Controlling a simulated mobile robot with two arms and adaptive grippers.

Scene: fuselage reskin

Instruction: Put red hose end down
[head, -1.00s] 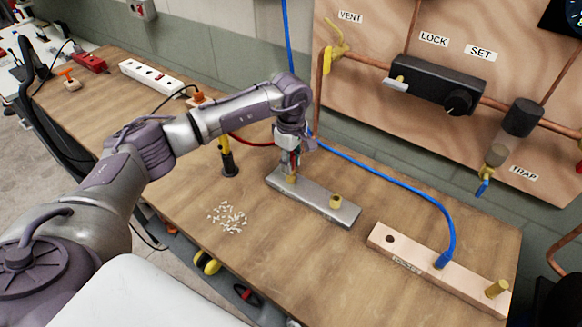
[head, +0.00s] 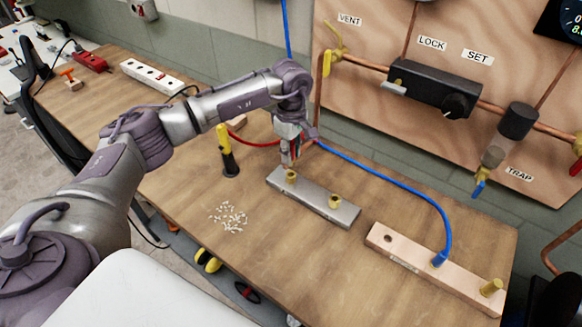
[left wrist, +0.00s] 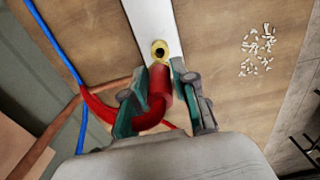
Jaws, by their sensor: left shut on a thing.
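My left gripper (head: 289,158) is shut on the red hose end (left wrist: 159,84), which lies between its two fingers in the left wrist view. The red hose (head: 255,142) runs off to the left behind the arm in the head view. The gripper is just above and behind the left brass fitting (head: 291,176) on the grey metal block (head: 315,197). That fitting's open top (left wrist: 160,49) shows in the left wrist view right beyond the hose end, and the hose is not on it. The right gripper is not in view.
A second brass fitting (head: 335,200) is on the same block. White bits (head: 230,216) and a yellow-black tool (head: 228,152) are on the bench. The front middle is clear.

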